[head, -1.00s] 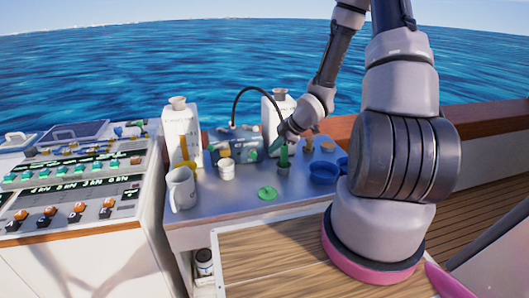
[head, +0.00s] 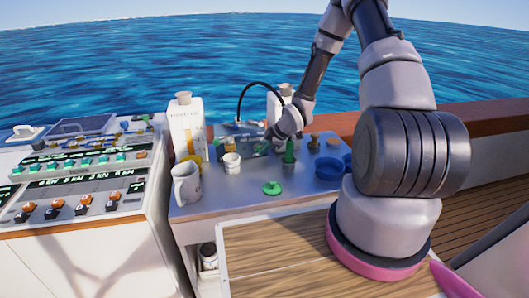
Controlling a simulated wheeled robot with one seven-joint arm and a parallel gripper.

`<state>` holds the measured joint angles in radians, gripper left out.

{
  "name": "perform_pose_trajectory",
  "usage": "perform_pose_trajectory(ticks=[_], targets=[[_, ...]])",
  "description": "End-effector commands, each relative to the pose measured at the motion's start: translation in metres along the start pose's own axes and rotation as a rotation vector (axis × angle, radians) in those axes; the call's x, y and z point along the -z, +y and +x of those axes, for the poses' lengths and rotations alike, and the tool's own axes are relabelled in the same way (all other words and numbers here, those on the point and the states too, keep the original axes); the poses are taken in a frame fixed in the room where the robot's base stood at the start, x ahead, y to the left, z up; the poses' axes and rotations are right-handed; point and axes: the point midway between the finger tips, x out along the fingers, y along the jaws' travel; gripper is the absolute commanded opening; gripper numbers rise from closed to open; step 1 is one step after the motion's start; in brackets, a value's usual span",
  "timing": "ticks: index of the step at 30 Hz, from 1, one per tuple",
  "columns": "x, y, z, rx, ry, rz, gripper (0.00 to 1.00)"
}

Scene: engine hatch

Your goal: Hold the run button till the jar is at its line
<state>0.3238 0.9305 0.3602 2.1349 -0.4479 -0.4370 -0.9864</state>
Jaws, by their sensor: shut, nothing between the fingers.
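The grey pump-like unit (head: 226,142) with a black hose (head: 241,99) stands at the back of the metal counter. My gripper (head: 263,149) is shut and empty, its tips close in front of the unit's right part. I cannot tell whether they touch it. The run button cannot be made out; my gripper may cover it. A small whitish jar (head: 232,164) stands upright just in front of the unit, left of my gripper. Its line and fill level are too small to read.
A white mug (head: 186,184), large white jug (head: 187,125), green flanged part (head: 272,188), green upright piece (head: 289,152) and blue bowls (head: 329,169) share the counter (head: 230,203). A control console (head: 75,205) is left. The counter's front middle is clear.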

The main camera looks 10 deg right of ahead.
Motion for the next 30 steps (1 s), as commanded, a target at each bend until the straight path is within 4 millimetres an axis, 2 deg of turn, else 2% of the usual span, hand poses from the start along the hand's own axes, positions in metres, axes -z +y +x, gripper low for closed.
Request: perform_pose_trajectory(ticks=[6, 13, 30], targets=[[0.0, 0.001, 0.0, 0.0, 0.0, 0.0, 0.0], [-0.001, 0.019, 0.01, -0.001, 0.001, 0.0, 0.0], [0.0, 0.021, 0.009, -0.006, 0.001, -0.002, 0.0]])
